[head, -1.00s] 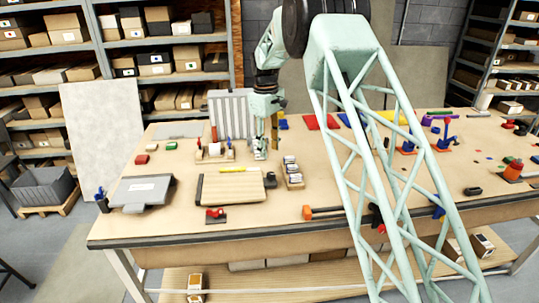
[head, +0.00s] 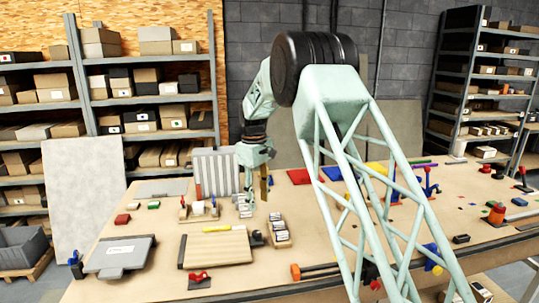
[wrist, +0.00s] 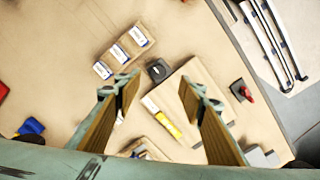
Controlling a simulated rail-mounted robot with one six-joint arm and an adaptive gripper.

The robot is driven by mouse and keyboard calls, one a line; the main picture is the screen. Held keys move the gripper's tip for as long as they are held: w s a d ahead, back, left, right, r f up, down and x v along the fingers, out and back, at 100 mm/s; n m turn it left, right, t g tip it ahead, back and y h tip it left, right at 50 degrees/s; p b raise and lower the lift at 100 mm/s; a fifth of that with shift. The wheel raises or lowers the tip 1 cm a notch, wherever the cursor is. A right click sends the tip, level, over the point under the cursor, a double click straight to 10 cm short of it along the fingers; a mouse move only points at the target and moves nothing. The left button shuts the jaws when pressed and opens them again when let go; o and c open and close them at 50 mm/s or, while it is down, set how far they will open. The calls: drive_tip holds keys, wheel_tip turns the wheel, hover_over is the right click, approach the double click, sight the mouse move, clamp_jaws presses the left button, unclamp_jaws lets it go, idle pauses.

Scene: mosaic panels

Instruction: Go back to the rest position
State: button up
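My gripper (head: 257,190) hangs above the workbench (head: 330,236), behind the right end of a tan board (head: 215,248). In the wrist view my gripper (wrist: 160,86) has its two fingers wide apart, with nothing between their tips. The board (wrist: 197,93) with a yellow-and-white strip (wrist: 165,118) lies below the fingers. A small dark block (wrist: 158,70) sits at the board's corner, apart from the fingers. The near part of the table is hidden behind my own arm in the wrist view.
A holder with white-topped pieces (head: 279,231) stands right of the board. Red, blue and yellow panels lie further back. Shelves (head: 150,90) stand behind the bench.

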drive_tip(key=s+d+r+m+t+b, duration=0.1)
drive_tip(key=s+d+r+m+b, duration=0.2)
drive_tip(key=s+d+r, duration=0.9)
drive_tip(key=s+d+r+m+b, duration=0.1)
drive_tip(key=s+d+r, duration=0.25)
drive_tip(key=s, duration=0.55)
drive_tip(key=s+d+r+m+b, duration=0.1)
drive_tip(key=s+d+r+b, duration=0.1)
drive_tip(key=s+r, duration=0.45)
drive_tip(key=s+d+f+m+t+b, duration=0.1)
drive_tip(key=s+d+f+m, duration=0.1)
drive_tip(key=s, duration=1)
drive_tip(key=s+d+f+m+t+b, duration=0.1)
drive_tip(key=s+f, duration=0.4)
drive_tip(key=s, duration=0.8)
drive_tip(key=s+d+f+m+t+b, duration=0.1)
drive_tip(key=s+d+f, duration=0.3)
drive_tip(key=s, duration=0.9)
drive_tip(key=shift+s+d+m+b, duration=0.15)
drive_tip(key=shift+d+m+b, duration=0.6)
drive_tip(key=shift+m+b, duration=0.15)
